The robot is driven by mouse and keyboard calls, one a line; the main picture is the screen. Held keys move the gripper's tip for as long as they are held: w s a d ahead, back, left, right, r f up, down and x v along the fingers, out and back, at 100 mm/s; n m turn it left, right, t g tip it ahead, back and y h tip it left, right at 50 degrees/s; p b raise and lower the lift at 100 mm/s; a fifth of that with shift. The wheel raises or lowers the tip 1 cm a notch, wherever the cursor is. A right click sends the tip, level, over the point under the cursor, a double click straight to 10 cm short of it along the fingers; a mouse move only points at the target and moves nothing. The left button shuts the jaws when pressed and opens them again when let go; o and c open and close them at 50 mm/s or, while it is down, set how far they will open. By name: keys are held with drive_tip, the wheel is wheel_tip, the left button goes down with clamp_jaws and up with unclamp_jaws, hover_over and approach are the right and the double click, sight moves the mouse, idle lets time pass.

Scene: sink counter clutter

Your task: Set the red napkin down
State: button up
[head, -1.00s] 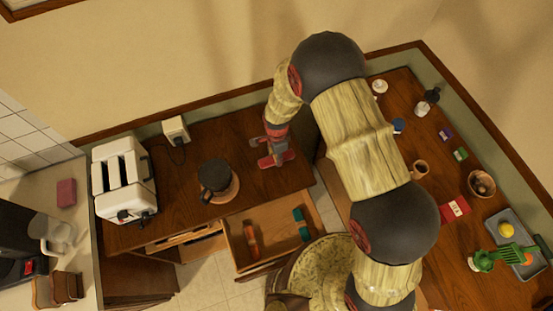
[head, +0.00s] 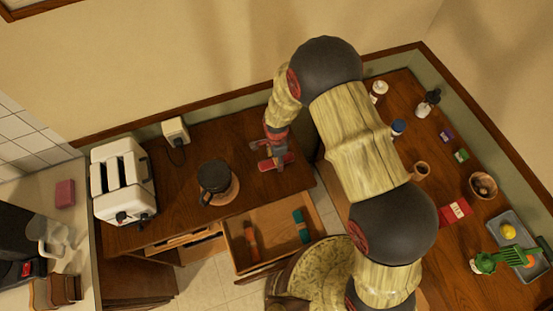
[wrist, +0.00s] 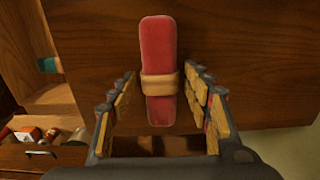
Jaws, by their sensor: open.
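The red napkin (wrist: 160,55) is a rolled bundle with a tan band around it. In the wrist view it lies lengthwise between the two fingers of my gripper (wrist: 161,76), with a gap on each side. It appears to rest on the dark wooden counter (wrist: 245,60). In the head view my gripper (head: 274,152) is low over the right end of the counter (head: 240,135), pointing down. The napkin there is small and partly covered by the fingers.
An open drawer (head: 237,262) below the counter holds an orange-red roll (head: 251,242) and a teal roll (head: 301,226). A dark pot (head: 214,177) on a round wooden board stands left of my gripper. A white toaster (head: 123,180) is farther left.

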wheel_tip(320, 180, up, 12)
drive_tip(key=p, duration=0.6)
drive_tip(key=shift+r, duration=0.15)
drive_tip(key=shift+r, duration=0.1)
drive_tip(key=d+r+n+t, duration=0.15)
drive_tip(key=d+r, duration=0.25)
drive_tip(key=r, duration=0.5)
drive_tip(key=s+d+r+n, duration=0.15)
drive_tip(key=d+r, duration=0.25)
drive_tip(key=r, duration=0.5)
drive_tip(key=d+r+n+t, duration=0.1)
drive_tip(key=d+r+n, duration=0.25)
drive_tip(key=r, duration=0.55)
drive_tip(key=s+d+r+n+t, duration=0.1)
drive_tip(key=s+d+r+n, duration=0.2)
drive_tip(key=s+d+r, duration=0.3)
drive_tip(key=s+d+r+n+t, duration=0.2)
drive_tip(key=s+d+r, duration=0.4)
drive_tip(key=s, duration=0.5)
drive_tip(key=shift+s+r+n, duration=0.35)
drive_tip(key=shift+r+n, duration=0.3)
drive_tip(key=shift+r, duration=0.25)
